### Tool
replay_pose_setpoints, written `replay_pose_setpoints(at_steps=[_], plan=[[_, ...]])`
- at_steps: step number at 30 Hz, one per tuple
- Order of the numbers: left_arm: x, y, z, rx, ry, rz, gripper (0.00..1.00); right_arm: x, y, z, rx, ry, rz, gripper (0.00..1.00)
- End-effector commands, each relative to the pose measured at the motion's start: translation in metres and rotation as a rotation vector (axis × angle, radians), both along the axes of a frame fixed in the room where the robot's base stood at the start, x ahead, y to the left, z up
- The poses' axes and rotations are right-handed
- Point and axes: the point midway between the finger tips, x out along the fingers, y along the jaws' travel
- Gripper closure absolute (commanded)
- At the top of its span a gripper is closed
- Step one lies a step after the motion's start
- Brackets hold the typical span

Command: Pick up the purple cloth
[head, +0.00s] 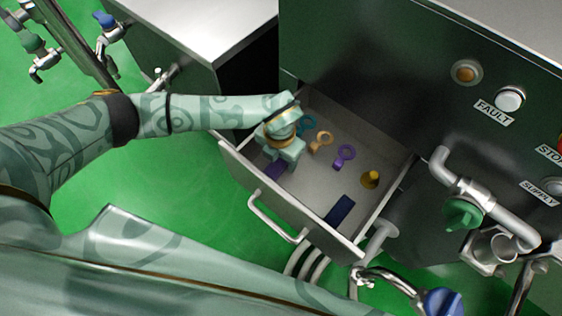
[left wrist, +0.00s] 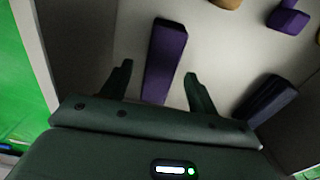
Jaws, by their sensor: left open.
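The purple cloth (head: 275,171) looks like a folded strip lying flat on the floor of the open drawer (head: 290,214), near its front left corner. My left gripper (head: 283,158) is inside the drawer, pointing down over the cloth and partly covering it. In the left wrist view the cloth (left wrist: 165,58) runs lengthwise between the two spread fingers of the gripper (left wrist: 158,72). The gap is wider than the cloth, and I see no finger touching it. The cloth's near end is at the gripper's body. My right gripper is not in view.
The drawer also holds a dark blue strip (head: 340,209), a purple ring-ended piece (head: 344,157), an orange one (head: 322,141), a teal one (head: 306,125) and a yellow cone (head: 370,179). Drawer walls stand close around the gripper. Pipes and a green valve (head: 463,213) are at right.

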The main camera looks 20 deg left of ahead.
Motion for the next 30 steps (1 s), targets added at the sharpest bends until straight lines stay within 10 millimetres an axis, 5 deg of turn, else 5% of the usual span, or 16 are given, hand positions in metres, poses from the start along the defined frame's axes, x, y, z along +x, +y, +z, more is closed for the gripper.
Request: replay_pose_setpoints(at_steps=[3, 10, 15, 25, 30], plan=[[-0.001, 0.000, -0.023, -0.001, 0.004, 0.002, 0.40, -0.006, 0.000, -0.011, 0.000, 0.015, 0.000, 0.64], [0.000, 0.000, -0.020, 0.000, -0.001, 0.001, 0.43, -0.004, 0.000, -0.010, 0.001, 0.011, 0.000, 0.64], [0.000, 0.000, -0.020, 0.000, -0.001, 0.002, 0.88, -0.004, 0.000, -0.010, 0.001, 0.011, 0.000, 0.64], [0.000, 0.000, -0.017, -0.001, -0.002, 0.002, 0.88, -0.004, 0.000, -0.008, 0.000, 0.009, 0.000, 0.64], [0.001, 0.001, 0.005, -0.001, -0.006, 0.001, 0.88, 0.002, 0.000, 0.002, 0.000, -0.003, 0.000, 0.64]])
